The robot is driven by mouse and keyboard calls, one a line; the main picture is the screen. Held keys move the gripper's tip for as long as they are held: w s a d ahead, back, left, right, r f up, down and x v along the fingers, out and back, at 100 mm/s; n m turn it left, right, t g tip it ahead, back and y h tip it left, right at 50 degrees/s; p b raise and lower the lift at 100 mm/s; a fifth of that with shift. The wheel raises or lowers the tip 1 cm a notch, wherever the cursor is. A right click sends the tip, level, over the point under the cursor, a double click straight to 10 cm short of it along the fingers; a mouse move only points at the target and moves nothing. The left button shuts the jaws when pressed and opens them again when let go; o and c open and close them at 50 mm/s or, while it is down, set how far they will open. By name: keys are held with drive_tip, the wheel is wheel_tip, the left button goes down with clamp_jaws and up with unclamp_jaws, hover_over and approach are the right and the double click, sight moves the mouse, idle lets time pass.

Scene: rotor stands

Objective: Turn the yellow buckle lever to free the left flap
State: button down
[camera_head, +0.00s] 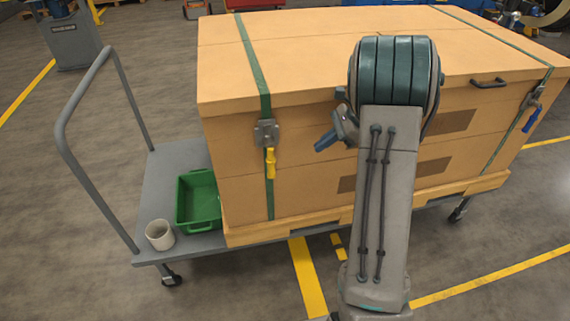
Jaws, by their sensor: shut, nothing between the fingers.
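The yellow buckle lever (270,163) hangs straight down from a grey metal buckle (266,133) on the front of the large tan crate (310,185). A green strap (251,65) runs over the lid and down through this buckle. The left part of the crate's top (225,65) lies flat and closed. My gripper (320,144) is shut and empty, in front of the crate to the right of the yellow lever and apart from it. It points left, and my arm partly hides its base and the crate's middle front.
A second green strap with a buckle and blue lever (532,118) is at the crate's right, near a dark handle (488,83). The crate rests on a grey cart (170,160) with a green bin (199,199), a white cup (160,234) and a push rail (84,88).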

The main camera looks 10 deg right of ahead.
sight(270, 156)
drive_tip(key=shift+w+d+f+m, duration=0.5)
drive_tip(key=shift+w+d+f, duration=0.05)
drive_tip(key=shift+d+f, duration=0.05)
drive_tip(key=shift+a, duration=0.1)
drive_tip(key=w+a+f, duration=0.2)
drive_tip(key=a+f, duration=0.5)
drive_tip(key=a, duration=0.3)
drive_tip(key=shift+a+p, duration=0.4)
drive_tip(key=shift+p, duration=0.05)
drive_tip(key=shift+a+y, duration=0.1)
drive_tip(key=shift+y, duration=0.2)
